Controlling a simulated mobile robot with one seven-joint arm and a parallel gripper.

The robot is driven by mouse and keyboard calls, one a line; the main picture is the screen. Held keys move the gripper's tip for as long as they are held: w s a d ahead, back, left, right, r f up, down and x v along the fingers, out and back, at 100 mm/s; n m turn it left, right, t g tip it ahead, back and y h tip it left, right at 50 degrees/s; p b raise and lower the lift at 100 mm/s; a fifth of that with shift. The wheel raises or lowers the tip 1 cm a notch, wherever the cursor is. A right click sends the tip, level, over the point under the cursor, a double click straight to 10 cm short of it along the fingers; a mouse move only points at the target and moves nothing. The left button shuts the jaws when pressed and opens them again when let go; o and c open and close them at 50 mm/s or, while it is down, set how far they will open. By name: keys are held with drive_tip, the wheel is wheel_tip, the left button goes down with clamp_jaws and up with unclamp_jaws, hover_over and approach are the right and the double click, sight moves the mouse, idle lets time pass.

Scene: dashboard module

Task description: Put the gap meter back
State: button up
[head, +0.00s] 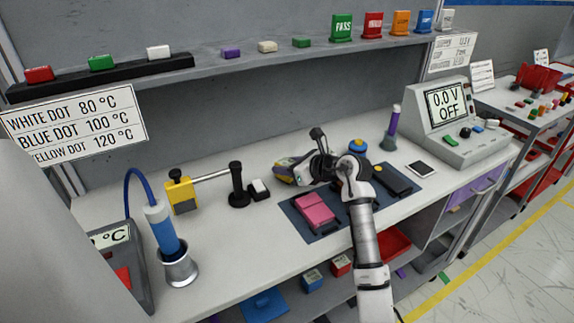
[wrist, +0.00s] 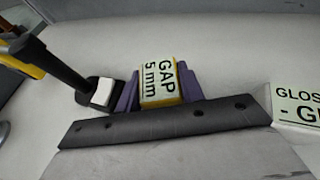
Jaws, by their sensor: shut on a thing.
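The gap meter (wrist: 160,82) is a small yellow block whose pale face reads "GAP 5 mm" in the wrist view. It sits between the two purple fingers of my gripper (wrist: 160,92), which is shut on it. The dark gripper body crosses below it and hides its lower end. In the head view my gripper (head: 296,170) is over the middle of the bench, pointing left, with yellow and purple showing at its end. I cannot tell whether the meter touches the bench.
A black-and-white block (head: 259,189) and a black post (head: 238,187) stand just left of my gripper. A pink case (head: 315,211) lies on a dark mat in front. A "GLOS" display (wrist: 298,106) is at right in the wrist view.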

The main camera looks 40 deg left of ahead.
drive_tip(key=shift+f, duration=0.2)
drive_tip(key=shift+f, duration=0.1)
drive_tip(key=o, duration=1.2)
drive_tip(key=shift+c, duration=0.2)
